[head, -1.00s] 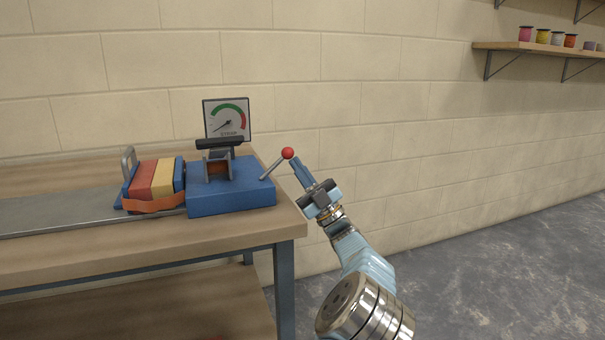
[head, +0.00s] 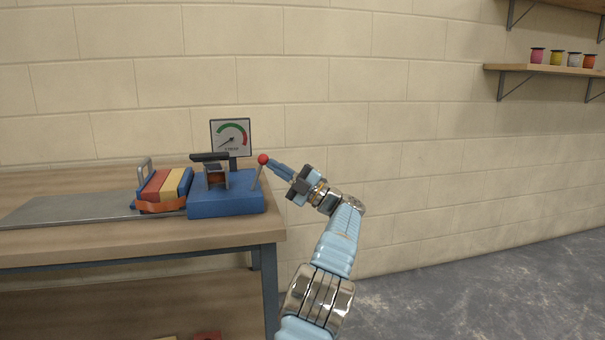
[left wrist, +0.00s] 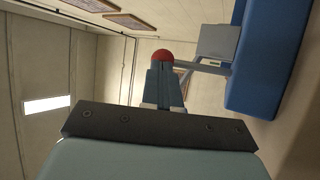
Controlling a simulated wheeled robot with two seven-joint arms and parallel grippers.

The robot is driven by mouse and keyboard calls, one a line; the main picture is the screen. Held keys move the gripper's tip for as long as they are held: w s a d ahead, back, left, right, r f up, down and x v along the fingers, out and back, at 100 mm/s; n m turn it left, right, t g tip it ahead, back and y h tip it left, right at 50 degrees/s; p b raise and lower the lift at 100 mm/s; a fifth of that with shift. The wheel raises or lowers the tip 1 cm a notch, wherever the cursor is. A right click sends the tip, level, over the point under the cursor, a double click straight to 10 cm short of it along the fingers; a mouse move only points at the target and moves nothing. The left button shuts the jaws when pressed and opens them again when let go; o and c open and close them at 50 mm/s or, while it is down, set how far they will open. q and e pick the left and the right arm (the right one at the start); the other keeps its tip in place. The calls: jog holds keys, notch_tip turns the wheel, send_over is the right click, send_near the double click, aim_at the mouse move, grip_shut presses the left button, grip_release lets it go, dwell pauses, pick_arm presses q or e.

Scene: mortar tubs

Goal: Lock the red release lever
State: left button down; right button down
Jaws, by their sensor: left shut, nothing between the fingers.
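The red release lever is a grey rod with a red ball knob (head: 263,159) on the right side of the blue base block (head: 225,205). In the head view the rod stands nearly upright, leaning slightly right. My left gripper (head: 273,165) is shut and empty, and its fingertips are at the right side of the knob, touching or very close. In the left wrist view the red knob (left wrist: 162,56) shows just beyond the closed fingertips (left wrist: 163,74), and the blue block (left wrist: 265,60) is at the right. My right gripper is not in view.
A gauge (head: 231,137) stands behind the block. A strapped bundle of coloured slabs (head: 165,187) with a handle sits on a grey plate (head: 70,209) on the wooden bench (head: 120,242). The space right of the bench is open.

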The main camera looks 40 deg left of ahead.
pick_arm(q)
jog(key=shift+s+a+r+b, duration=0.55)
jog(key=shift+s+a+r, duration=0.35)
jog(key=shift+s, duration=0.15)
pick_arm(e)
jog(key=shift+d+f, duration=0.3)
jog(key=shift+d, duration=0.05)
pick_arm(q)
jog(key=shift+s+a+r, duration=0.1)
jog(key=shift+r, duration=0.05)
